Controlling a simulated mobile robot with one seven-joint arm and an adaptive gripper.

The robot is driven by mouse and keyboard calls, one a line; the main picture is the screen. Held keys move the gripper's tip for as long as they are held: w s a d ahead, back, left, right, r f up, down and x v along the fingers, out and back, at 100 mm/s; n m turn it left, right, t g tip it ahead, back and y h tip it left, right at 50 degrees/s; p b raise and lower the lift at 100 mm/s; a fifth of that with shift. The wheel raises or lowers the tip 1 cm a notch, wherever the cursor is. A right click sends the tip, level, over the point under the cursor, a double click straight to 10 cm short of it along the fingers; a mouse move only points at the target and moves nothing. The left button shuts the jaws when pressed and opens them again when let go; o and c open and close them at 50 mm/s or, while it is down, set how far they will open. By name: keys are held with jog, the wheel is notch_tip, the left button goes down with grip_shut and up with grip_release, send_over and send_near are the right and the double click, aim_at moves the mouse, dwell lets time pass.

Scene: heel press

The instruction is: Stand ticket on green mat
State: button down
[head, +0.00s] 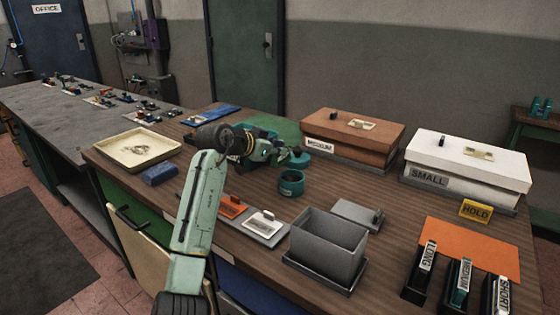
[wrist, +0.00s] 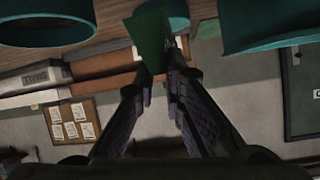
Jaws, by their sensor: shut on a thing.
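My gripper (wrist: 162,75) is shut on a flat green ticket (wrist: 149,38), which sticks out past the fingertips in the wrist view. In the head view my gripper (head: 285,157) is low over the middle of the brown table, and the ticket cannot be made out there. The green mat (head: 286,131) lies at the back of the table, behind my gripper and partly hidden by it. Whether the ticket touches anything cannot be told.
A teal cup (head: 291,184) stands just in front of my gripper. A grey tray (head: 272,238) holds an orange ticket (head: 231,207) and a white ticket (head: 263,223). The brown box (head: 352,135) stands right of the mat. An open grey bin (head: 325,245) is nearer the front.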

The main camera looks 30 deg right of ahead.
aim_at(274, 163)
jog(key=shift+f+p, duration=0.65)
jog(key=shift+f, duration=1.75)
jog(key=c, duration=1.9)
grip_release()
jog(key=shift+c, duration=0.2)
jog(key=b+v, duration=0.4)
jog(key=v, duration=0.8)
jog(key=shift+b, duration=0.3)
